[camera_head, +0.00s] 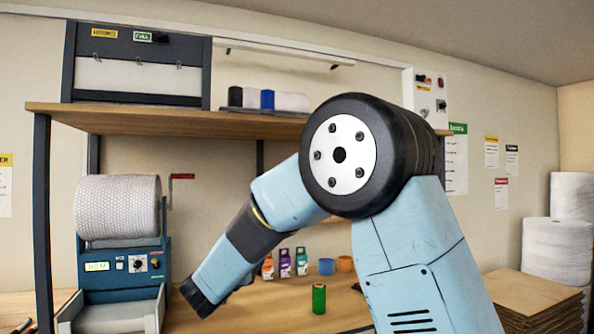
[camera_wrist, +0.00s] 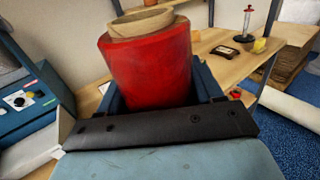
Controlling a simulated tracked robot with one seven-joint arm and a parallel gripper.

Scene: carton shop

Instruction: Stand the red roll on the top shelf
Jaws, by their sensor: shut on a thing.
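The red roll (camera_wrist: 148,68), with a tan cardboard core showing at its upper end, fills the middle of the wrist view. My gripper (camera_wrist: 160,92) is shut on it, one blue finger on each side. In the head view the roll cannot be seen, and my arm reaches down to the lower left, above the workbench (camera_head: 250,315). The top shelf (camera_head: 165,120) is a wooden board well above the arm's low end.

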